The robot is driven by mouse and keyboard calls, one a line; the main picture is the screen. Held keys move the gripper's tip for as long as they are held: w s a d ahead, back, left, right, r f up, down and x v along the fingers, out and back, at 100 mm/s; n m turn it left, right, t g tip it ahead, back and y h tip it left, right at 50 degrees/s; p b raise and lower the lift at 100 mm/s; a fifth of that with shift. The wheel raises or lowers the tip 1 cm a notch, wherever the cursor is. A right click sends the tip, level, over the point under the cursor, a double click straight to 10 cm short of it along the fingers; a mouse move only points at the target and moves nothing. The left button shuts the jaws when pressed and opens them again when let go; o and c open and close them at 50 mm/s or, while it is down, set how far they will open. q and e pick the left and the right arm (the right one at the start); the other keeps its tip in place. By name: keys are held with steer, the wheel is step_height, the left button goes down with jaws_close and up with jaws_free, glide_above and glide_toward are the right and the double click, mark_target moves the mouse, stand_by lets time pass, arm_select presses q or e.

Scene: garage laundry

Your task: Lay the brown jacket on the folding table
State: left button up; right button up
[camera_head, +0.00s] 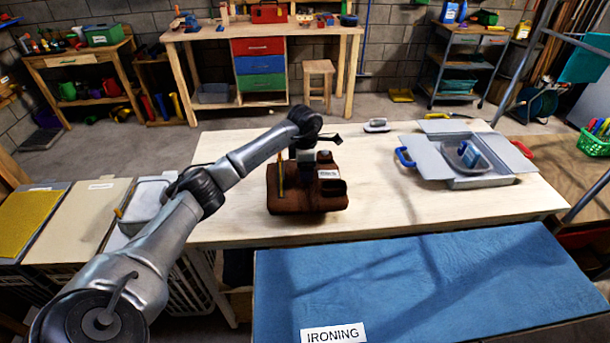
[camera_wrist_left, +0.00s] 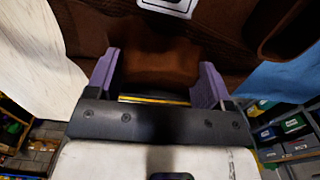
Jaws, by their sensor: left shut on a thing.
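The brown jacket (camera_head: 308,201) is a dark, boxy, folded bundle with a small white label, over the middle-left of the pale wooden table (camera_head: 440,205). My left gripper (camera_head: 305,168) reaches in from the left above it. In the left wrist view, brown cloth (camera_wrist_left: 155,68) lies between the purple fingers (camera_wrist_left: 156,82), which are shut on it. I cannot tell whether the jacket's underside touches the tabletop. My right gripper is not in view.
A blue ironing surface (camera_head: 420,280) with an "IRONING" label lies in front of the table. A grey open box (camera_head: 452,181) and an iron (camera_head: 377,125) stand on the table. Bins (camera_head: 80,215) stand at left.

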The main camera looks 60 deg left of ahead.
arm_select(q)
step_height(320, 180, down, 2)
steer(key=shift+f, duration=0.3)
steer(key=shift+f, duration=0.1)
steer(key=o, duration=0.9)
steer(key=shift+f, duration=0.1)
steer(key=o, duration=0.5)
steer(key=shift+c, duration=0.2)
step_height(320, 180, up, 12)
steer(key=shift+r+p, duration=0.15)
steer(key=shift+p, duration=0.95)
